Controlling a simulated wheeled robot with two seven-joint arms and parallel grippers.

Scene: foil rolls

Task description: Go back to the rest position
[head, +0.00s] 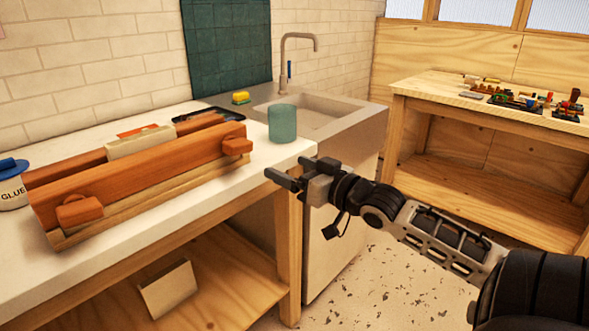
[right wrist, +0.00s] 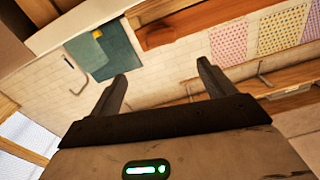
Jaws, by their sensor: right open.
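My right gripper (head: 284,178) is open and empty in the head view, just off the front right corner of the white-topped counter (head: 215,180). Its two fingers point left, toward the counter edge. In the right wrist view the open fingers (right wrist: 161,85) have nothing between them. My left gripper does not show in either view.
A wooden holder (head: 145,185) and a glue pot (head: 12,185) stand on the counter. A teal cup (head: 282,123) stands near its right end, close to the sink (head: 318,115). A wooden workbench (head: 450,88) with small tools is at right. The speckled floor between is clear.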

